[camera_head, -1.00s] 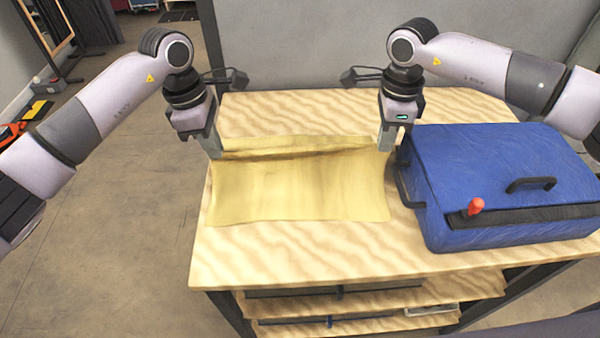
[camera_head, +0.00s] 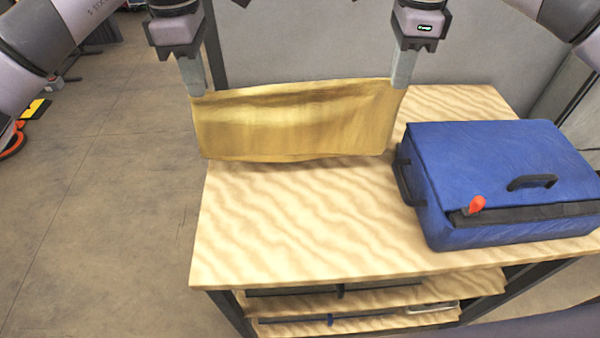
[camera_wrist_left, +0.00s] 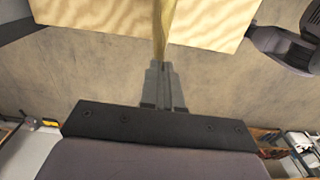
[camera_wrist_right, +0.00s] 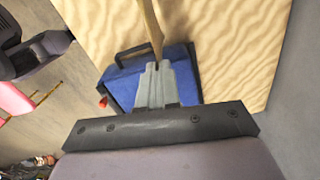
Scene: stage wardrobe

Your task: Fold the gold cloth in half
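The gold cloth (camera_head: 295,122) hangs as a sheet between my two grippers, above the back part of the wooden table (camera_head: 300,225). My left gripper (camera_head: 197,92) is shut on its upper left corner. My right gripper (camera_head: 400,82) is shut on its upper right corner. In the left wrist view the cloth (camera_wrist_left: 160,32) shows edge-on, running from the closed fingers (camera_wrist_left: 160,70). In the right wrist view the cloth (camera_wrist_right: 150,25) also runs edge-on from the closed fingers (camera_wrist_right: 156,68). I cannot tell whether its lower edge touches the table.
The front and middle of the tabletop are bare. A grey panel (camera_head: 330,45) rises behind the table.

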